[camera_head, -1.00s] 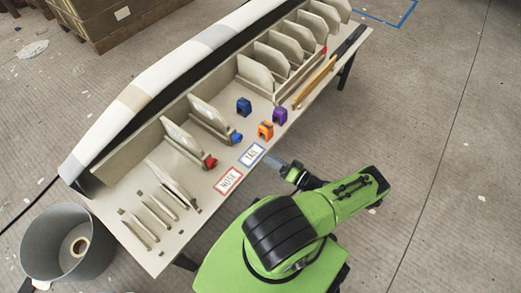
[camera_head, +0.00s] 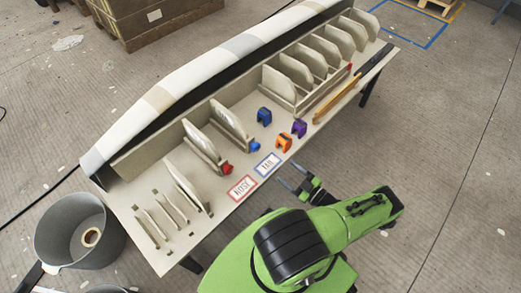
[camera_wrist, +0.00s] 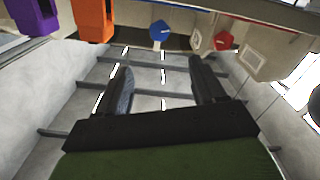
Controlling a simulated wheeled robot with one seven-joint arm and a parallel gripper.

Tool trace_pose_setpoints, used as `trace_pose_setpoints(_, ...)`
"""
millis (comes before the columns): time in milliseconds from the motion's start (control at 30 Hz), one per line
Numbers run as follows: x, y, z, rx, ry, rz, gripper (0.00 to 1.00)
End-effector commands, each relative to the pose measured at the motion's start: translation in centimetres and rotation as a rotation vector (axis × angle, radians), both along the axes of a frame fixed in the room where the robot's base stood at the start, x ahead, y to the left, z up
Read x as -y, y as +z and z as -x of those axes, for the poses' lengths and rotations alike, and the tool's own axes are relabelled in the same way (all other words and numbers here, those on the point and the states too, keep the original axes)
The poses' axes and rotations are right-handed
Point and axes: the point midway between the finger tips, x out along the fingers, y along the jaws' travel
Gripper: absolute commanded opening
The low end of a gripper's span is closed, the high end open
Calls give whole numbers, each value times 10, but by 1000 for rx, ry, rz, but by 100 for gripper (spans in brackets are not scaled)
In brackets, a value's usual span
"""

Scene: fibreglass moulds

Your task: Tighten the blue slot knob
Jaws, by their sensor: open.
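The blue slot knob (camera_head: 255,146) sits at the front end of a slot holding an upright pale panel (camera_head: 230,117), beside a red knob (camera_head: 227,169). In the wrist view the blue knob (camera_wrist: 159,31) is ahead, above the gap between my fingers, with the red knob (camera_wrist: 223,41) to its right. My gripper (camera_head: 300,180) is open and empty, off the table's front edge near the TAIL label. Its two dark fingers (camera_wrist: 165,90) are apart in the wrist view, and it touches no knob.
Blue (camera_head: 264,116), orange (camera_head: 284,141) and purple (camera_head: 299,128) blocks stand on the table right of the blue knob. NOSE (camera_head: 242,187) and TAIL (camera_head: 268,164) labels lie at the front edge. A grey bucket (camera_head: 70,235) stands at the left. The floor at right is clear.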

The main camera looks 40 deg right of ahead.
Motion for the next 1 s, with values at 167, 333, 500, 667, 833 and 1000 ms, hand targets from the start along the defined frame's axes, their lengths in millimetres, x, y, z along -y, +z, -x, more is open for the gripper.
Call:
trace_pose_setpoints(167,-2,-1,-34,2,5,-1,69)
trace_pose_setpoints(333,-4,-1,-77,2,5,-2,69)
trace_pose_setpoints(500,-5,-2,-119,2,5,-1,69)
trace_pose_setpoints(667,-5,-2,-146,2,4,-2,69)
trace_pose_setpoints(833,-5,0,-154,0,1,-3,69)
trace_pose_setpoints(1000,-5,0,-154,0,1,-3,69)
